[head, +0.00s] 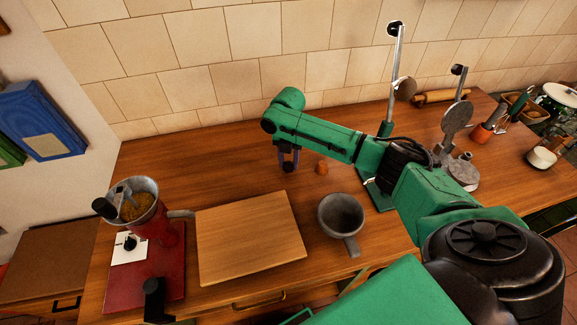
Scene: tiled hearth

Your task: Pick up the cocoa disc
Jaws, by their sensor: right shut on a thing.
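My right gripper (288,167) points down over the wooden counter, behind the cutting board. It is shut on a small dark brown thing between its fingertips, which fits the cocoa disc (288,168). The fingers hide most of it, and I cannot tell whether it touches the counter. My left gripper is not in view.
A small orange-brown piece (322,168) stands just right of the gripper. A grey mug (342,216) and a cutting board (248,238) are nearer. A red grinder (155,230) stands at left, and a tall press stand (390,90) at right. The back counter left is clear.

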